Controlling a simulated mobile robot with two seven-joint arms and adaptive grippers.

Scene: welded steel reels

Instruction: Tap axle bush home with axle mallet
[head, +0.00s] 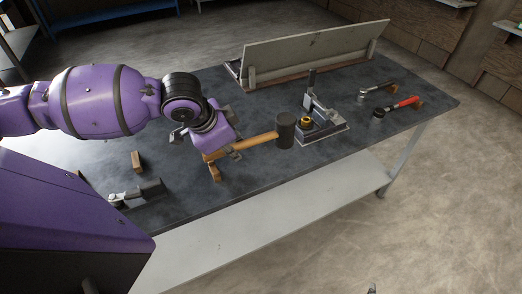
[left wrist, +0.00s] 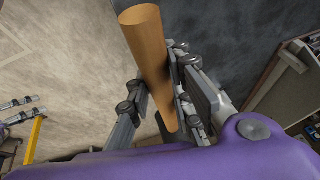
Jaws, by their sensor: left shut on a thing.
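The axle mallet has a dark cylindrical head (head: 284,131) and a pale wooden handle (head: 257,142). My left gripper (head: 230,147) is shut on the handle and holds the mallet over the table, head pointing right. In the left wrist view the wooden handle (left wrist: 147,45) runs between the fingers (left wrist: 160,92); the mallet head does not show clearly there. A brass-coloured ring (head: 305,121), which looks like the axle bush, sits on a grey steel fixture (head: 322,127). The mallet head is just left of it and apart in the picture. How deep the ring sits cannot be told.
A dark table (head: 290,178) carries a leaning grey panel (head: 315,52) at the back. A red-handled tool (head: 402,104) and a dark-handled tool (head: 374,91) lie to the right.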

